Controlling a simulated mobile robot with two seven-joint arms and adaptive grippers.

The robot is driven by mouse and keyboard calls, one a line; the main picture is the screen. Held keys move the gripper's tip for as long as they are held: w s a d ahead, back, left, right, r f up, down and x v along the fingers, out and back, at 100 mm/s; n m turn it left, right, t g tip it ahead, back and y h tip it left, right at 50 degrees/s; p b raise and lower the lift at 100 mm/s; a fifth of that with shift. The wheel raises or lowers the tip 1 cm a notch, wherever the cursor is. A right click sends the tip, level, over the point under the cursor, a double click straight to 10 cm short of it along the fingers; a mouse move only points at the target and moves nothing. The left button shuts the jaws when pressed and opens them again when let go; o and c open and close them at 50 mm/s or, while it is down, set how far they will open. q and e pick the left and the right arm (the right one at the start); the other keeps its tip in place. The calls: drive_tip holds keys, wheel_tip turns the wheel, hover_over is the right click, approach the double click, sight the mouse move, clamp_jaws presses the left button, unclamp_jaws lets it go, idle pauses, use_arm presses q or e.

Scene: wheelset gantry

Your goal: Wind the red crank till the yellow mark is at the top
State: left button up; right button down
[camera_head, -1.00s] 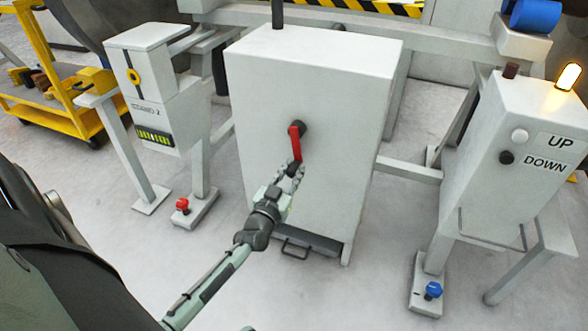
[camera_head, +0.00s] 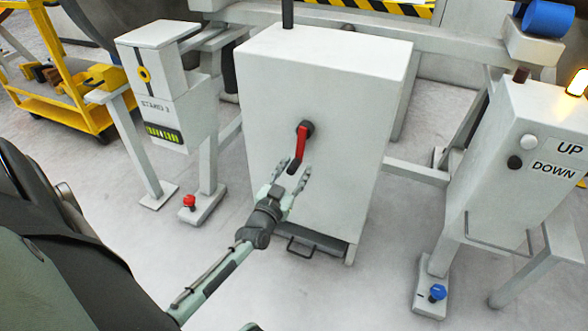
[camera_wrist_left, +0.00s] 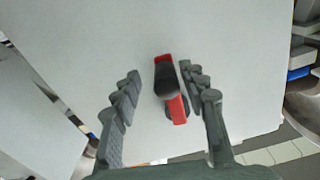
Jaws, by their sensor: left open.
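The red crank (camera_head: 301,143) is on the front of the white cabinet (camera_head: 265,115), its arm hanging down and slightly left from a dark hub. Its black handle (camera_head: 293,167) is at the lower end. My left gripper (camera_head: 291,171) is open at the handle, fingers spread to either side. In the left wrist view, the black handle (camera_wrist_left: 166,80) and red crank arm (camera_wrist_left: 179,110) lie between the open fingers (camera_wrist_left: 160,74), with gaps on both sides. My right gripper is not in view.
A yellow cart (camera_head: 75,112) is at the far left. Floor in front is clear.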

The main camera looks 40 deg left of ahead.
use_arm(q)
drive_tip(key=shift+d, duration=0.1)
drive_tip(key=v, duration=1.2)
